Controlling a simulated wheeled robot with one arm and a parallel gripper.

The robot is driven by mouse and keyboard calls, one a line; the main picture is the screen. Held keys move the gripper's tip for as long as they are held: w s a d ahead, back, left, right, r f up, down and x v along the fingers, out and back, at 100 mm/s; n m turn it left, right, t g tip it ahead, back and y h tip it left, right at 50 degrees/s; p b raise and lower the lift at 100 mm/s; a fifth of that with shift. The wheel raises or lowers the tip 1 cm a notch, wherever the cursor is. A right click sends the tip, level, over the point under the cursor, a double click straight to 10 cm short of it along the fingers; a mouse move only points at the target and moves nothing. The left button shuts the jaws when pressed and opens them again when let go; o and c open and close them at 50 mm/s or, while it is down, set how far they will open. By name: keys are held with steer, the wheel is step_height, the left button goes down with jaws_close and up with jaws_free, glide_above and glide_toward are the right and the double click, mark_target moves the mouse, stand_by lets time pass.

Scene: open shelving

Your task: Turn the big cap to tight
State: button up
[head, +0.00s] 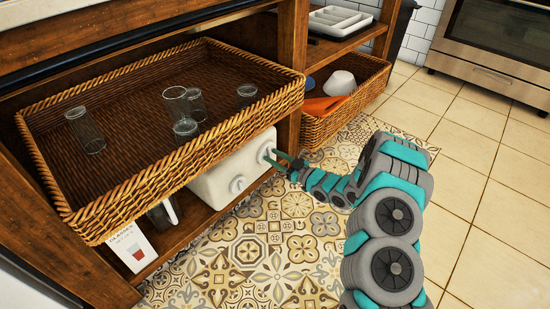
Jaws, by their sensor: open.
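A white box-like container (215,187) stands on the lower wooden shelf, under the wicker tray. Two white round caps show on its front: one at the upper right (266,152), one lower and further left (238,184). From this view I cannot tell surely which is the big cap. Whether the fingers touch the cap is too small to tell. The cap's far side is hidden.
A wicker tray (70,205) with several clear glasses overhangs the container. A wooden post (291,60) rises close behind my gripper. A second basket (318,127) holds a white bowl and orange items. A glasses carton (131,247) stands at left. The tiled floor in front is clear.

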steer(key=shift+c, duration=0.4)
jaws_close()
